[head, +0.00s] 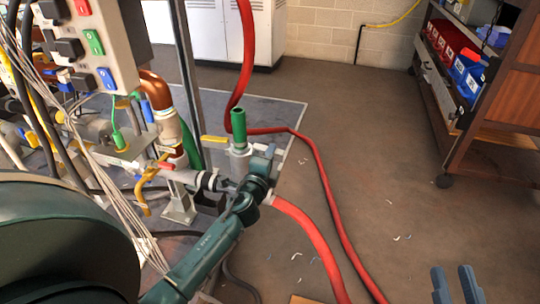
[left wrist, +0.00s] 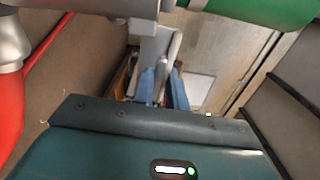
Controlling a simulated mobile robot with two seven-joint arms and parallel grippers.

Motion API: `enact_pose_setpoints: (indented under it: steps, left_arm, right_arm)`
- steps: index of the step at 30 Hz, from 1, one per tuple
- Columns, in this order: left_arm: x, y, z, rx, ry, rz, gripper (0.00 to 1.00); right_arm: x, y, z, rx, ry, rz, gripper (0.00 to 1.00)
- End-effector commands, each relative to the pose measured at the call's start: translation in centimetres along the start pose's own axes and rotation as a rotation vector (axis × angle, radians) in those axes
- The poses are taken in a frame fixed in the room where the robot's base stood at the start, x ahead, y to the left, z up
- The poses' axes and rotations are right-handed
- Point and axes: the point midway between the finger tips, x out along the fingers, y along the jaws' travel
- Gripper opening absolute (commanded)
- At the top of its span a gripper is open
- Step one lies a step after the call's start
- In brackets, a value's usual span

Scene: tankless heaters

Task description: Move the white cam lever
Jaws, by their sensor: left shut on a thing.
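My left gripper (head: 264,158) is beside the pipe fitting (head: 238,163) in the head view, with its fingertips mostly hidden by its own wrist. In the left wrist view its two blue fingers (left wrist: 164,88) are closed on the white cam lever (left wrist: 161,76), a narrow pale grey-white piece below the grey fitting. I cannot make out the lever clearly in the head view. My right gripper (head: 456,285) shows at the bottom right of the head view, its two fingers apart with nothing between them, far from the fitting.
A red hose (head: 312,232) runs from the fitting along the floor, and another (head: 325,190) curves beside it. A green pipe end (head: 239,122) and a yellow valve handle (head: 214,139) are close to my left gripper. Thin cables hang at left. Floor at right is open before a wooden cart (head: 510,95).

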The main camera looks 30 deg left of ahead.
Motion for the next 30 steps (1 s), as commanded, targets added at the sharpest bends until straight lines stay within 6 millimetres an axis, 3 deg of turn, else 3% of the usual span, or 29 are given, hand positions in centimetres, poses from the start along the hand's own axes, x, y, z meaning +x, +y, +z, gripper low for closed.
enact_pose_setpoints:
  steps: [2,3,6,16,20,30]
  left_arm:
    - [0.0,0.0,0.1,-0.005,-0.001,0.000,0.00]
    - [0.0,0.0,0.1,-0.005,-0.001,0.000,0.17]
    - [0.0,-0.1,0.0,-0.004,-0.001,0.000,0.24]
    - [-0.7,0.1,0.0,-0.001,0.000,0.001,0.24]
    - [-2.7,0.0,0.0,-0.002,0.000,0.002,0.24]
    - [-10.2,0.3,0.0,-0.005,-0.001,0.003,0.24]
  right_arm:
    - [0.0,0.0,0.0,0.000,0.000,0.000,0.24]
    - [0.0,0.0,0.0,0.000,0.000,0.000,0.24]
    - [0.0,0.0,0.0,0.000,0.001,0.000,0.24]
    - [0.2,0.1,-0.4,-0.004,0.010,-0.001,0.24]
    - [0.3,0.1,-0.5,-0.001,0.006,-0.001,0.24]
    - [-0.1,-0.1,0.3,0.005,-0.003,0.002,0.24]
